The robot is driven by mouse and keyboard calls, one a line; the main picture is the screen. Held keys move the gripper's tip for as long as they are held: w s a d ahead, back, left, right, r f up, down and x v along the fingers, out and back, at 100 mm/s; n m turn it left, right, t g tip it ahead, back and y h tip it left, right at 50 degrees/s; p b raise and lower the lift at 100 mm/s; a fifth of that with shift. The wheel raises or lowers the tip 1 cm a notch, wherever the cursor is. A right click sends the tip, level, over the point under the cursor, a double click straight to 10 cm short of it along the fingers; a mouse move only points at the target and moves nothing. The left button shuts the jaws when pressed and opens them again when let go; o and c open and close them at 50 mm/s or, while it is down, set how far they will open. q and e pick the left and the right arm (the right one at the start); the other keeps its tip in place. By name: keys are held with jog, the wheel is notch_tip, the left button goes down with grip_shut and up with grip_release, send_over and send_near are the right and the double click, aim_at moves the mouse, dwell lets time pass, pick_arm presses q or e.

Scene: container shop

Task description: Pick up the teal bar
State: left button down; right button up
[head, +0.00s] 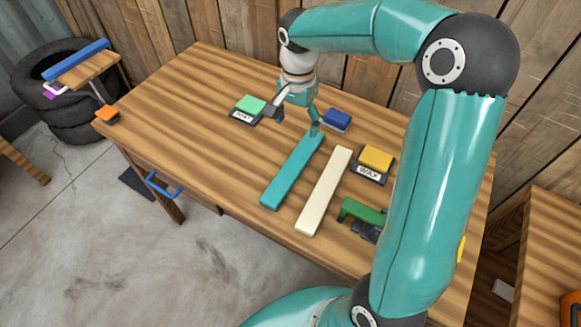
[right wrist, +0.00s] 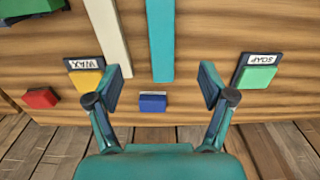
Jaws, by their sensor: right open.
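The teal bar (head: 292,172) lies flat on the wooden table, left of a cream bar (head: 323,192) and roughly parallel to it. My right gripper (head: 296,119) is open and empty near the bar's far end, fingers pointing down. In the right wrist view its two fingers (right wrist: 163,72) stand wide apart, to either side of the bar's line. My left gripper is not in view.
A blue block (head: 337,120) is close to the bar's far end. A green block (head: 251,105) and a yellow block (head: 377,158) sit on labelled dark pads. A green tool-like object (head: 362,211) lies front right. The table's front left (head: 190,130) is clear.

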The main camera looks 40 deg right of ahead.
send_over(294, 164)
notch_tip(294, 164, down, 10)
jog(key=shift+s+d, duration=0.1)
notch_tip(294, 164, down, 4)
jog(key=shift+f+p, duration=0.2)
jog(key=shift+p, duration=0.7)
jog(key=shift+f, duration=0.5)
jog(key=c, duration=1.4)
jog(key=shift+r, duration=0.1)
